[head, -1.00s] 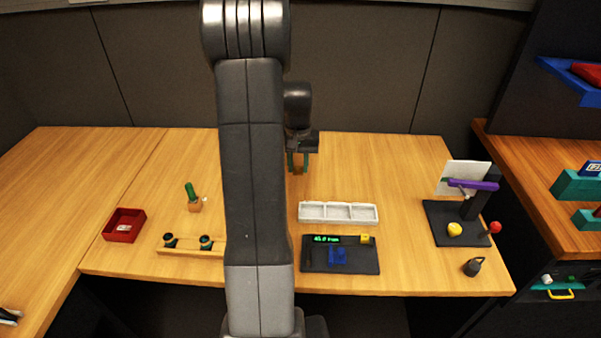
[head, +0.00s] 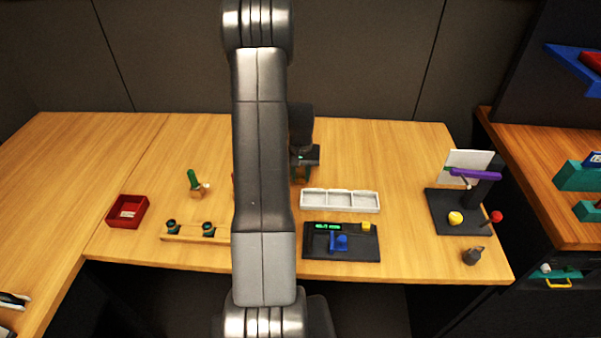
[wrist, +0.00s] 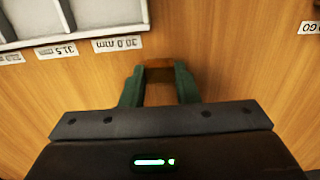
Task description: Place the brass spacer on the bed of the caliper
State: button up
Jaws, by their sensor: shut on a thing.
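My gripper (head: 301,178) is above the wood desk just behind the white tray, partly behind my arm in the head view. In the wrist view its green fingers (wrist: 159,82) are shut on the brass spacer (wrist: 159,70), a brownish piece between the tips. Most of the spacer is hidden by the fingers and gripper body. The caliper (head: 352,253) is a dark panel in front of the tray, with a green readout, a blue part and a yellow block. My gripper is behind it and slightly left, apart from it.
The white three-compartment tray (head: 340,210) lies between my gripper and the caliper; its size labels show in the wrist view (wrist: 117,43). A dark stand with a purple lever (head: 475,174) is at right. A red bin (head: 127,212) and a wooden rail (head: 195,239) are at left.

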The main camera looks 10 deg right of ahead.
jog(key=o, duration=0.6)
jog(key=shift+f, duration=0.15)
jog(key=o, duration=0.4)
